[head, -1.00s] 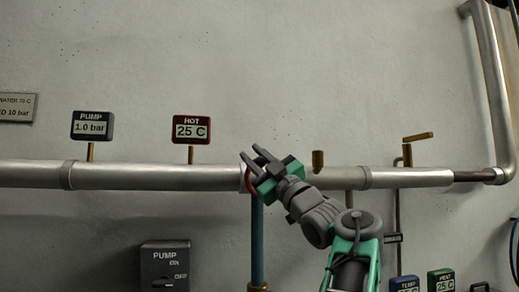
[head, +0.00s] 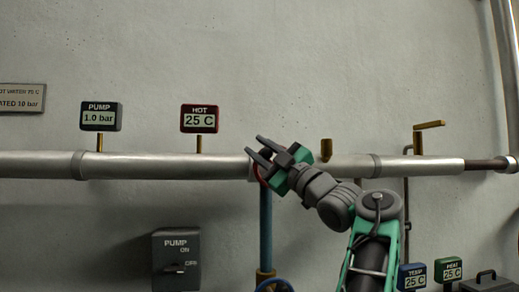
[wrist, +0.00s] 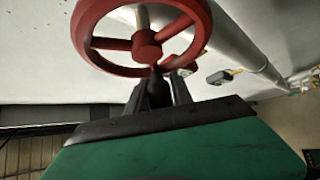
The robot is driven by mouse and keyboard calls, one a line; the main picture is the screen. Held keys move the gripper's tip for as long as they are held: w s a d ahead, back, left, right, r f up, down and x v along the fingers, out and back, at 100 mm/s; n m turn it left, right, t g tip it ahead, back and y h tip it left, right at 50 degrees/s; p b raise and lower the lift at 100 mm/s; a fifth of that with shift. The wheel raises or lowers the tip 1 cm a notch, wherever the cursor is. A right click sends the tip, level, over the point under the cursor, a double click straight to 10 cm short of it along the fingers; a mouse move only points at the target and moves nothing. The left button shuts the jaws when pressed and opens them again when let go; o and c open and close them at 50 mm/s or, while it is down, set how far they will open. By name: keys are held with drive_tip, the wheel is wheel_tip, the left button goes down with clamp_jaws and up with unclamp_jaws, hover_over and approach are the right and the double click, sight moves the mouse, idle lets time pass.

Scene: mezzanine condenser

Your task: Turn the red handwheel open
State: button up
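The red handwheel (wrist: 147,40) shows large in the wrist view, with its spokes and hub facing the camera. In the head view only a thin red arc of the handwheel (head: 257,172) shows behind my gripper, at the silver pipe. My gripper (head: 256,151) has its two dark fingers spread apart in the head view, pointing up and left. In the wrist view the fingers (wrist: 158,84) reach toward the lower part of the wheel, near its rim. I cannot tell whether they touch it. Nothing shows held between them.
The silver pipe (head: 140,164) runs across the wall. A PUMP gauge (head: 101,116) reads 1.0 bar and a HOT gauge (head: 201,118) reads 25 C. A brass lever (head: 430,125) is at right. A grey pump switch box (head: 176,258) and a blue handwheel (head: 274,286) are below.

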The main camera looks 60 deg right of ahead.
sight(271, 157)
drive_tip(key=o, duration=0.3)
drive_tip(key=shift+f, duration=0.1)
drive_tip(key=b+v, duration=0.2)
drive_tip(key=v, duration=0.5)
drive_tip(key=shift+s+f, duration=0.1)
drive_tip(key=shift+s, duration=0.2)
